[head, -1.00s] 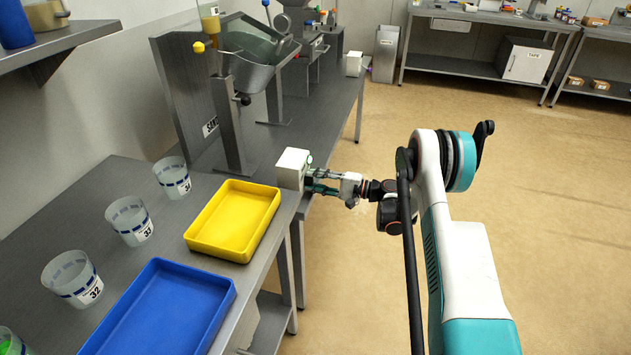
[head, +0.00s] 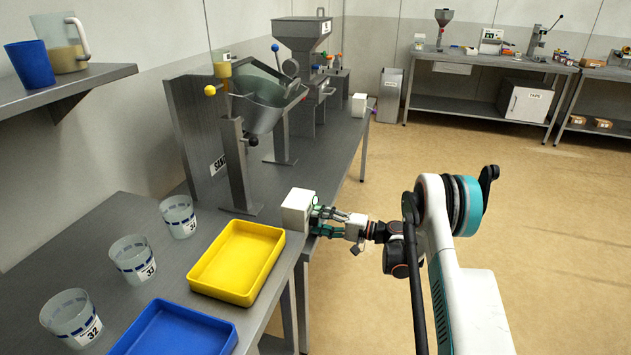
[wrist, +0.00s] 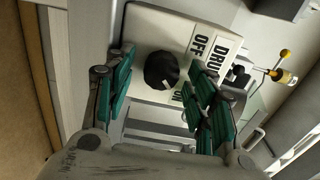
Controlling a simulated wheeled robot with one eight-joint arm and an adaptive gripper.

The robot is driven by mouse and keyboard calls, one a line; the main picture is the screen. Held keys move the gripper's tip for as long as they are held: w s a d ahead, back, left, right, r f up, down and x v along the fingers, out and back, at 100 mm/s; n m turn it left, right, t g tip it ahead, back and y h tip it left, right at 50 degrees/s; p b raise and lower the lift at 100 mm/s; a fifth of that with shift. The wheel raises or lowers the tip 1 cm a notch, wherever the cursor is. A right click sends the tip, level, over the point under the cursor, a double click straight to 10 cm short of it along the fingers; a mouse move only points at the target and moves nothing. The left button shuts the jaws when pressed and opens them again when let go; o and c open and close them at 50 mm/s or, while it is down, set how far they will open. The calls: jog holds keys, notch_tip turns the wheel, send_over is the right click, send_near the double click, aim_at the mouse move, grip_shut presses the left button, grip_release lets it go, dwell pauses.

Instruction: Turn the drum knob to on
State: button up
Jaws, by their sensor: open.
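The drum knob (wrist: 162,71) is a round black knob with a pale pointer mark, on a white control box (wrist: 150,30) with OFF and ON labels and a larger label partly hidden by a finger. The pointer appears turned toward the label side; its exact setting is hard to tell. In the head view the white box (head: 297,209) stands at the bench edge, and the knob is not visible there. My gripper (wrist: 158,82) is open, with its teal fingers on either side of the knob. I cannot tell whether they touch it. In the head view my gripper (head: 322,222) is right beside the box.
A yellow tray (head: 204,284) and a blue tray (head: 128,345) lie on the bench left of the box, near several clear cups (head: 133,260). A metal drum (head: 262,112) on a stand is behind. The floor on the right is clear.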

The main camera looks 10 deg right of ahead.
jog(key=s+d+n+p, duration=0.4)
jog(key=s+d+n, duration=0.3)
jog(key=d+n, duration=0.65)
jog(key=w+a+r+m+g+h+p, duration=0.1)
jog(key=a+r+h, duration=0.1)
jog(key=a+r, duration=0.45)
jog(key=a+r+m+g+h+p, duration=0.15)
jog(key=a+r, duration=0.25)
jog(key=r, duration=0.5)
jog(key=s+a+r+m+h, duration=0.1)
jog(key=s+a+r+h, duration=0.3)
jog(key=s+a+r, duration=0.4)
jog(key=shift+s+a+r+m+p, duration=0.15)
jog(key=shift+s+r+m+p, duration=0.2)
jog(key=shift+r, duration=1.35)
jog(key=shift+w, duration=0.1)
jog(key=shift+r, duration=0.1)
